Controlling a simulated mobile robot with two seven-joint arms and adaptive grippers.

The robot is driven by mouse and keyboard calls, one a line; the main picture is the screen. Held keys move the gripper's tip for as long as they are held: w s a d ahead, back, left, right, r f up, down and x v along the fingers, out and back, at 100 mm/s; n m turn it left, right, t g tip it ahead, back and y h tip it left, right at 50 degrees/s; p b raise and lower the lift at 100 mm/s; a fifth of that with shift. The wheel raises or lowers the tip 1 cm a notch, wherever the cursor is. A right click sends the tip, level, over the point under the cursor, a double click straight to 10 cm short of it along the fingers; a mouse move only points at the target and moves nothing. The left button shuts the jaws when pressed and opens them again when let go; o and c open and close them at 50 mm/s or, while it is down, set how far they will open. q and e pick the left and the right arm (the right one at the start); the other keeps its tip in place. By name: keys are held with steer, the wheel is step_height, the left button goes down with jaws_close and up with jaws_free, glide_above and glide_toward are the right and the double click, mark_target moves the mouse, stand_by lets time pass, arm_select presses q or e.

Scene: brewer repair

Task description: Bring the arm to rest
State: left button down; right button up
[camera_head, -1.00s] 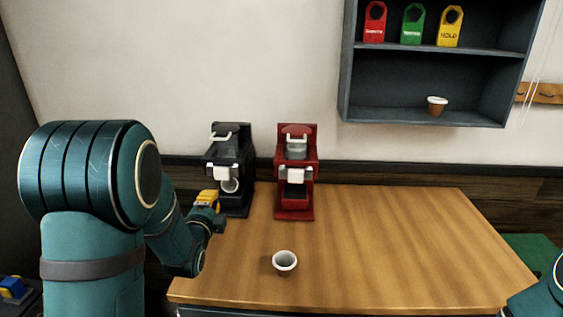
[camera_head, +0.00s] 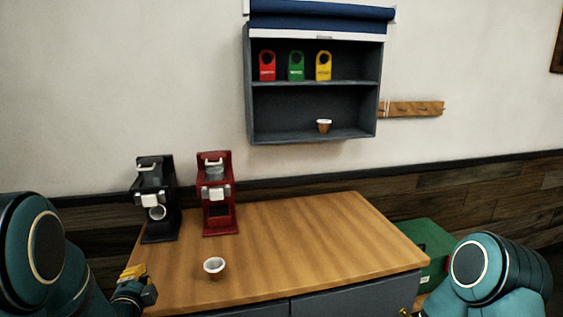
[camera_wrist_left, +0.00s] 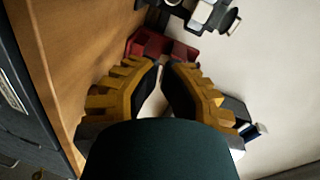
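My left gripper (camera_head: 137,284) is at the left front edge of the wooden counter, in front of the black brewer and apart from it. In the left wrist view its yellow-and-black fingers (camera_wrist_left: 162,66) come together at the tips, with nothing visible held. My right arm (camera_head: 490,272) is at the lower right; only a small gold bit by its end shows at the bottom edge, so its gripper's state is unclear. The black brewer (camera_head: 158,186) and red brewer (camera_head: 218,193) stand at the counter's back left. A white cup (camera_head: 214,267) stands upright on the counter.
The wooden counter (camera_head: 310,235) is clear on its right side. A wall shelf (camera_head: 315,138) holds red, green and yellow tags and a small brown cup (camera_head: 323,126). A hook rail (camera_head: 415,109) is on the wall. A green box (camera_head: 428,245) stands right of the counter.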

mark_target(161, 305)
arm_select(q)
steer(key=d+f+n+g, duration=0.1)
steer(key=f, duration=0.2)
steer(key=d+f+n+g+h, duration=0.1)
steer(key=f, duration=0.2)
steer(key=d+f, duration=0.1)
steer(key=f, duration=0.2)
steer(key=shift+d+f+n+g, duration=0.1)
steer(key=shift+d+n+g, duration=0.05)
steer(key=shift+n+g, duration=0.25)
steer(key=s+d+f+n+g+h, duration=0.6)
steer(key=s+d+f+n+g, duration=0.5)
steer(key=s+d+f, duration=0.7)
steer(key=s+d+n, duration=0.1)
steer(key=s+d, duration=0.1)
steer(key=s, duration=0.1)
steer(key=shift+s+d+f, duration=0.2)
steer(key=shift+s+f, duration=0.1)
steer(key=shift+f, duration=0.1)
arm_select(e)
steer(key=shift+w+a+f, duration=0.1)
steer(key=shift+w+f, duration=0.05)
steer(key=shift+w, duration=0.4)
